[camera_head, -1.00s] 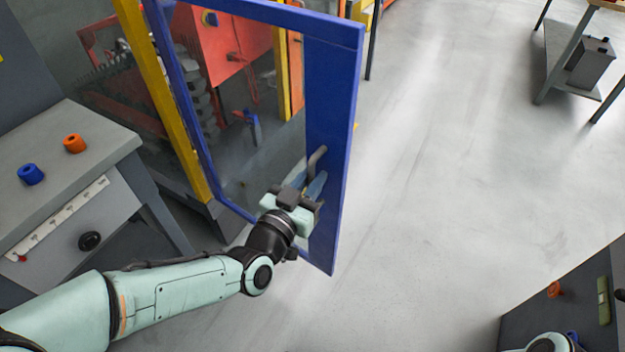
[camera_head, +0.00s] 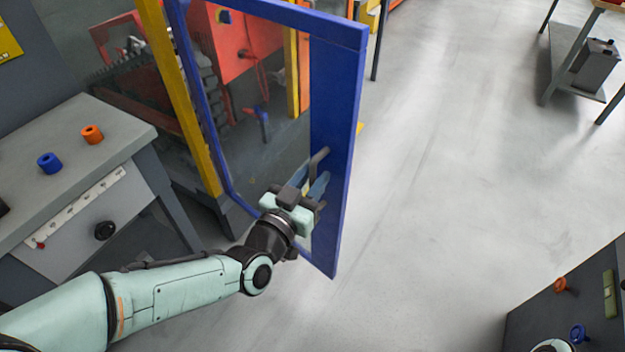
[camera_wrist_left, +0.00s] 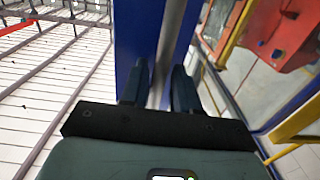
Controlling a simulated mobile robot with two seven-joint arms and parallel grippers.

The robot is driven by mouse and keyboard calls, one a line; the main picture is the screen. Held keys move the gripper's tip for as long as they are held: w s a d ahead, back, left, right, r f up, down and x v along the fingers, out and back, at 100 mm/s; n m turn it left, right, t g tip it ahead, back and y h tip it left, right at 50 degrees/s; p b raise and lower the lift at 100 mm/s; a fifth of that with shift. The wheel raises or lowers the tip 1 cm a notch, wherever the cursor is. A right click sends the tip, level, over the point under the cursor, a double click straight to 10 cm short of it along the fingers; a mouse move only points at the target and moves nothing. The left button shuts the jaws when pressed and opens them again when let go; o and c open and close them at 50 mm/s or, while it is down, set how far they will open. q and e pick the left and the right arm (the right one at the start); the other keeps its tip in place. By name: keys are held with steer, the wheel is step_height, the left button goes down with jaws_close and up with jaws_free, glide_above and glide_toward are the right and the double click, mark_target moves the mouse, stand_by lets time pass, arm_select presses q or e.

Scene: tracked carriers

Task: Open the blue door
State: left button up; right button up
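The blue door (camera_head: 336,120) is a blue frame around a clear panel, and stands swung out from the yellow-posted enclosure. Its grey bar handle (camera_head: 319,158) is on the wide blue stile at the free edge. My left gripper (camera_head: 313,184) is at this handle. In the left wrist view the handle bar (camera_wrist_left: 166,45) runs between the two dark fingers of the left gripper (camera_wrist_left: 160,85), which close around it; the exact contact is partly hidden. Only a bit of my right arm shows at the bottom right edge; its gripper is out of view.
A grey workbench (camera_head: 120,128) with blue (camera_head: 49,162) and orange (camera_head: 92,134) rings stands left. A yellow post (camera_head: 180,95) and red machine (camera_head: 240,45) are behind the door. A dark cabinet (camera_head: 545,320) is bottom right. The floor between is clear.

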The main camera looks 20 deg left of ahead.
arm_select(q)
steer(key=shift+f, duration=0.1)
steer(key=shift+s, duration=0.2)
steer(key=s+a, duration=0.1)
steer(key=s, duration=0.6)
steer(key=shift+a+p, duration=0.25)
steer(key=shift+p, duration=0.1)
arm_select(e)
steer(key=shift+w+a+r+t, duration=0.15)
steer(key=shift+w+r+t, duration=0.15)
steer(key=shift+w+r, duration=0.5)
